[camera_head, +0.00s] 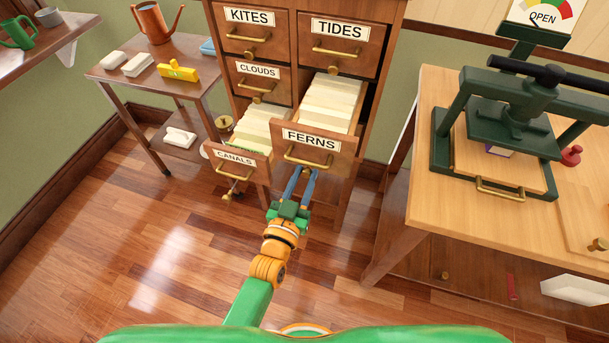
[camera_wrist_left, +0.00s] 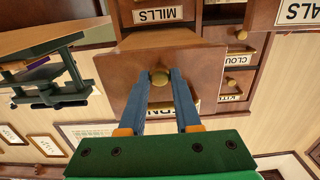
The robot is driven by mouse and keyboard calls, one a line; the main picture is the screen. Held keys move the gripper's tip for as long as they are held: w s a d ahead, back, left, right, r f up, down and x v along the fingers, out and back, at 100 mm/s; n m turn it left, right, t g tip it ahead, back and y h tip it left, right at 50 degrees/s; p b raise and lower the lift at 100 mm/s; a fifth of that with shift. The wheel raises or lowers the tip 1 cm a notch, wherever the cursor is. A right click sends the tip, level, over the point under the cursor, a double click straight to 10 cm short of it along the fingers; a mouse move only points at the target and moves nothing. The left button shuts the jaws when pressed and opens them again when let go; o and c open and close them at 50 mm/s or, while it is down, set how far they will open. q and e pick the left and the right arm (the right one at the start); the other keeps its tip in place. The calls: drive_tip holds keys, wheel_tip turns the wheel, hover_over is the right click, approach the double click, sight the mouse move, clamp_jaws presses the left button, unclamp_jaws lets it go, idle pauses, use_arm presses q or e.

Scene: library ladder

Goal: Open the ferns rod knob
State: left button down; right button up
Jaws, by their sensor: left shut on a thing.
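The FERNS drawer (camera_head: 318,144) is pulled out of the wooden cabinet and full of pale cards. It has a brass handle (camera_head: 308,162) below its label. My left gripper (camera_head: 301,175) reaches up to the lower front of this drawer, just under the handle. In the left wrist view, the round brass rod knob (camera_wrist_left: 160,77) sits between the two blue fingertips, which are shut on it. In the head view the fingers and the drawer front hide this knob. My right gripper is in neither view.
The CANALS drawer (camera_head: 236,160) is also pulled out, just left of the arm. The KITES (camera_head: 249,16), TIDES (camera_head: 340,30) and CLOUDS (camera_head: 258,71) drawers are shut. A table with a green press (camera_head: 512,125) stands at right. The floor in front is clear.

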use_arm(q)
drive_tip(key=p+v, duration=0.2)
drive_tip(key=v, duration=0.3)
drive_tip(key=shift+s+a+f, duration=0.1)
drive_tip(key=shift+s+a, duration=0.05)
drive_tip(key=shift+s, duration=0.15)
drive_tip(key=c, duration=0.6)
unclamp_jaws()
drive_tip(key=shift+c, duration=0.2)
drive_tip(key=v, duration=0.7)
